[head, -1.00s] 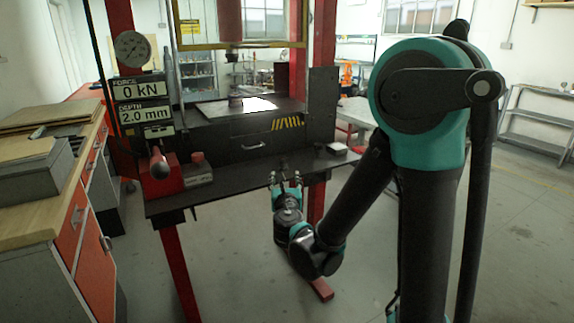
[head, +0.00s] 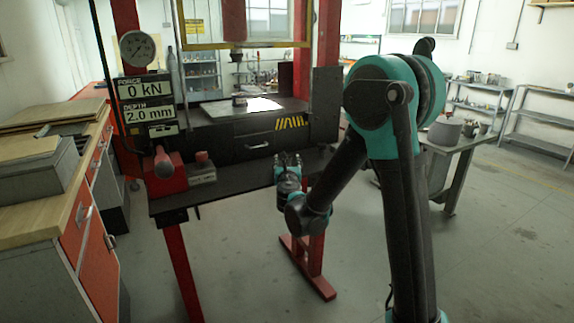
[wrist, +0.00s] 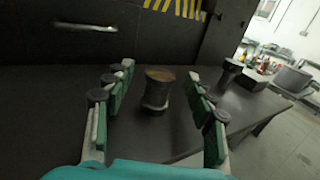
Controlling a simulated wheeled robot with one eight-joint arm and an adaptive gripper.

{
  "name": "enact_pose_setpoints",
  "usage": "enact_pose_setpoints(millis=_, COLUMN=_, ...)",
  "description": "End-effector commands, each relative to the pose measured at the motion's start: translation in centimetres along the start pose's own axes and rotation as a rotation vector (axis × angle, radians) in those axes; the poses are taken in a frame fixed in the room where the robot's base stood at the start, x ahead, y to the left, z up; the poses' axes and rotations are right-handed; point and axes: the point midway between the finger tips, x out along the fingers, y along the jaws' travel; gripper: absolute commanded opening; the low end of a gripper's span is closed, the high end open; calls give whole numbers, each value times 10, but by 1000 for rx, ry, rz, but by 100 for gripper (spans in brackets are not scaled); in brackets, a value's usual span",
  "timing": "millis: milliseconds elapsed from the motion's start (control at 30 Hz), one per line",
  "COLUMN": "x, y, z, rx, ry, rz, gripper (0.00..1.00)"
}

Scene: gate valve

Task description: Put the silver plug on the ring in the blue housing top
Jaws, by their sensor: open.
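A short, waisted metal piece (wrist: 157,92) with a brownish top stands upright on the dark shelf in the wrist view. It may be the silver plug, but its shade is too dark to be sure. My gripper (wrist: 160,74) is open, with its green-padded fingers on either side of this piece, apparently not touching it. In the head view my gripper (head: 289,160) is at the front of the press's lower shelf, and the piece cannot be made out there. I cannot make out a blue housing or a ring in either view.
The press shelf (head: 235,185) carries a red lever unit (head: 163,180) and a small button box (head: 202,170) at left. A small cylinder (head: 240,100) stands on the press bed. A drawer cabinet (head: 40,220) is left.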

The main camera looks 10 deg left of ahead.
Motion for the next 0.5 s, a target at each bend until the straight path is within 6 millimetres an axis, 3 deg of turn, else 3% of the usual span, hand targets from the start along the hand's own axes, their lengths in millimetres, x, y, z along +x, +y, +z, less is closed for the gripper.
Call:
enact_pose_setpoints(millis=100, x=13, y=0, z=0, rx=0, ry=0, rz=-1, gripper=55)
enact_pose_setpoints(millis=333, x=15, y=0, z=0, rx=0, ry=0, rz=0, gripper=55)
enact_pose_setpoints(millis=500, x=14, y=0, z=0, rx=0, ry=0, rz=0, gripper=34)
